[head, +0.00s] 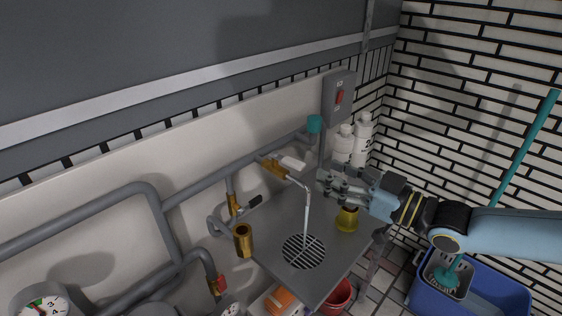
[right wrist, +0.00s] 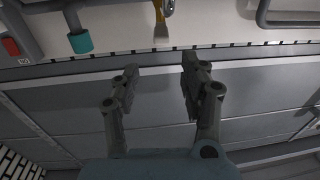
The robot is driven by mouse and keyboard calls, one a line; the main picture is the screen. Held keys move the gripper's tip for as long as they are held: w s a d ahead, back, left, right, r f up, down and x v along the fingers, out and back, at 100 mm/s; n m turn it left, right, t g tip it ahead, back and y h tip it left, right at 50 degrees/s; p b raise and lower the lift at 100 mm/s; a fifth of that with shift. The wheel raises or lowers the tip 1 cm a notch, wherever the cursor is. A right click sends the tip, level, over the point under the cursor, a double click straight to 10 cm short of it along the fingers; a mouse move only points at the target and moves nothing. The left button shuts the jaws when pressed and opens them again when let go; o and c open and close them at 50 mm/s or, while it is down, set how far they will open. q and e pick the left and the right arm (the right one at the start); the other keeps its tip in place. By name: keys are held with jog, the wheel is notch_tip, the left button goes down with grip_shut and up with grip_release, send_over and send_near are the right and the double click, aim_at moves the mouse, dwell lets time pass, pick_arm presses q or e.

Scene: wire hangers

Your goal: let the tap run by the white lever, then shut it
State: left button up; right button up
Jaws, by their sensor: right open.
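The tap (head: 272,168) is a brass fitting on the wall pipe with a thin grey spout. Its white lever (head: 292,162) sticks out to the right above the spout. A pale stream of water (head: 306,220) falls from the spout to the round drain grate (head: 304,251). My right gripper (head: 323,182) is to the right of the lever and spout, apart from both, open and empty. In the right wrist view its two fingers (right wrist: 160,82) stand apart, with a brass and pale piece of the tap (right wrist: 161,20) beyond them. My left gripper is not in view.
The grey sink top (head: 275,215) carries a yellow item (head: 347,219). White bottles (head: 362,135) stand behind, near a wall box with a red switch (head: 339,97). A blue tub (head: 480,292) stands at right.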

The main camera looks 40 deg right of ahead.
aim_at(304, 166)
jog(key=w, duration=0.3)
jog(key=w+a+b, duration=0.1)
jog(key=w, duration=0.2)
jog(key=w+a+b, duration=0.1)
jog(key=w, duration=0.2)
jog(key=shift+f, duration=0.35)
jog(key=shift+w, duration=0.45)
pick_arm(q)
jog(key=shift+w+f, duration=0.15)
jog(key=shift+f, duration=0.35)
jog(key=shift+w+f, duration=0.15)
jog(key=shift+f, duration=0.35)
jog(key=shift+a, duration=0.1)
pick_arm(e)
jog(key=shift+c, duration=0.2)
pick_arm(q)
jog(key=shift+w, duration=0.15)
pick_arm(e)
grip_shut()
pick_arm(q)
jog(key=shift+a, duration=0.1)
